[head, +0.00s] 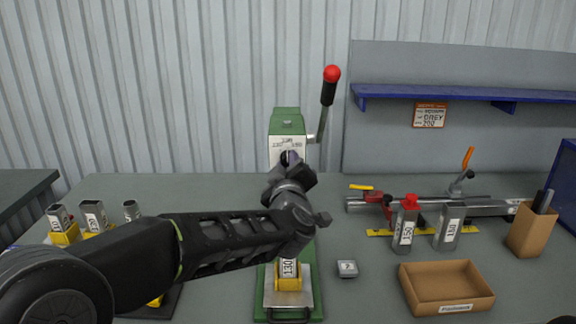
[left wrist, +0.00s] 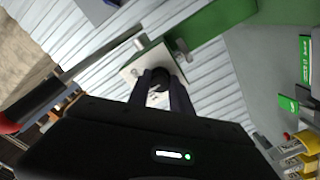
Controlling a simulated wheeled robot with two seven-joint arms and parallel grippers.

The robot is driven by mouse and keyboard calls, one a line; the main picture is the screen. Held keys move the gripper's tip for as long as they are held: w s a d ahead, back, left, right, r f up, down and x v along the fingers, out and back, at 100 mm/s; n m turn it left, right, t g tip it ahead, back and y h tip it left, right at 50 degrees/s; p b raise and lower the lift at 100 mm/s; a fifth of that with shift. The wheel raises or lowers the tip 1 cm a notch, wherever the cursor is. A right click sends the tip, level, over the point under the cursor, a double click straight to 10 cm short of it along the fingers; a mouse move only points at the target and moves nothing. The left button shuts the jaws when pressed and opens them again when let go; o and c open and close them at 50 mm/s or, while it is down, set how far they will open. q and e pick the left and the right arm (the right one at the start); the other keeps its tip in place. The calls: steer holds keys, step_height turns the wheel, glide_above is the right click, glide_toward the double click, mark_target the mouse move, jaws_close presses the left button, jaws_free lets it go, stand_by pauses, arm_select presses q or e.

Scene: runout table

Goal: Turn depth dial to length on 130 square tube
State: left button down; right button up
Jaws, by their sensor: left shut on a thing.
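The green press (head: 287,121) stands upright at the middle of the table, with a white scale plate on its front. The dark depth dial (left wrist: 158,80) sits on that plate in the left wrist view, between my left gripper's fingers. My left gripper (head: 289,160) is shut on the dial in front of the plate; the arm hides much of the press. The 130 square tube (head: 288,268) stands in a yellow holder at the press's base, its top hidden by my arm. My right gripper is not in view.
A red-knobbed lever (head: 331,75) rises at the press's right. Several tubes in yellow holders stand left (head: 93,215). At right are two labelled tubes (head: 405,225), a cardboard tray (head: 446,288), a pen box (head: 530,230) and a clamp rail. A small grey cap (head: 347,268) lies beside the base.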

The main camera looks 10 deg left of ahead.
arm_select(q)
steer(key=c, duration=1.2)
jaws_free()
steer(key=shift+s, duration=0.1)
steer(key=b+v, duration=0.1)
steer(key=v, duration=0.6)
steer(key=shift+s+d, duration=0.15)
steer(key=shift+s, duration=0.15)
